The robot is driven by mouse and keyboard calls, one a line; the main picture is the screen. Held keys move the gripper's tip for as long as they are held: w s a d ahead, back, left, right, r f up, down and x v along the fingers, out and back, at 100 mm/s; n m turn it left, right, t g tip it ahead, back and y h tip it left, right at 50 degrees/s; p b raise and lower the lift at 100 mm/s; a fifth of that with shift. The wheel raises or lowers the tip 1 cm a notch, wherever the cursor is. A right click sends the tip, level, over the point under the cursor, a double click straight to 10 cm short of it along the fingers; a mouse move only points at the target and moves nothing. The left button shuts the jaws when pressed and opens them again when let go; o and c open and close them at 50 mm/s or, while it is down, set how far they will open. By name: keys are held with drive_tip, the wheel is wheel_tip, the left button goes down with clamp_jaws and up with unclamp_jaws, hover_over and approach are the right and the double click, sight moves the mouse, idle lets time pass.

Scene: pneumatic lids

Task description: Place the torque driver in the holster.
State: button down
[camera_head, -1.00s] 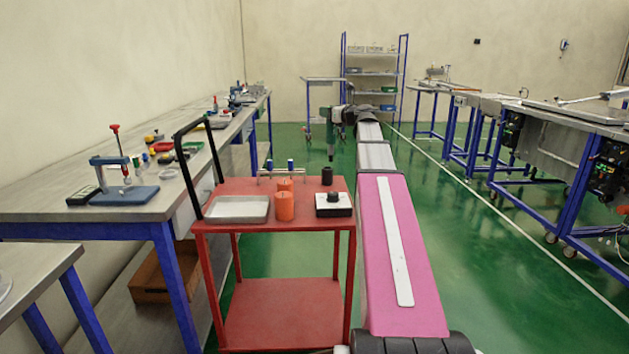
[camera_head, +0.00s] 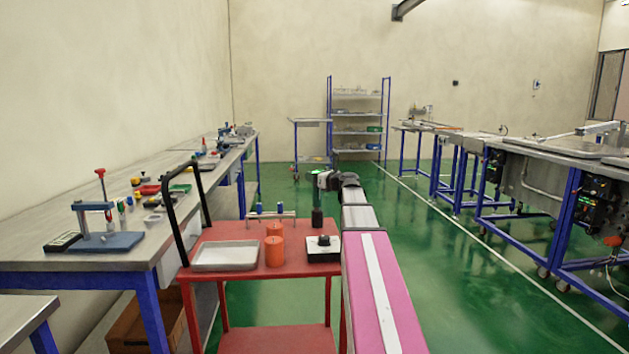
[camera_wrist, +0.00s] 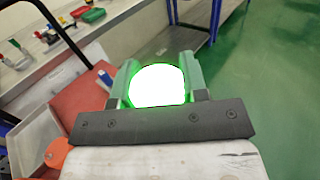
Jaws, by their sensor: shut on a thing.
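My gripper (camera_head: 322,182) is beyond the back right corner of the red cart in the head view. In the wrist view its two fingers (camera_wrist: 160,85) are shut on the torque driver (camera_wrist: 157,85), whose end shows as a white disc with a bright green glowing ring. The driver's lower part is hidden in the wrist view and cannot be made out clearly in the head view. A small black upright cylinder (camera_head: 317,217) stands at the cart's back right, below my gripper. It may be the holster, but I cannot tell.
A cluttered workbench (camera_head: 40,252) stands left. Green floor (camera_head: 440,290) is open to the right.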

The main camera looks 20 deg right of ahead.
drive_tip(key=shift+f, duration=0.55)
drive_tip(key=c, duration=0.6)
unclamp_jaws()
drive_tip(key=shift+f, duration=0.1)
drive_tip(key=shift+c, duration=0.2)
drive_tip(key=shift+s, duration=0.1)
drive_tip(key=v, duration=1.2)
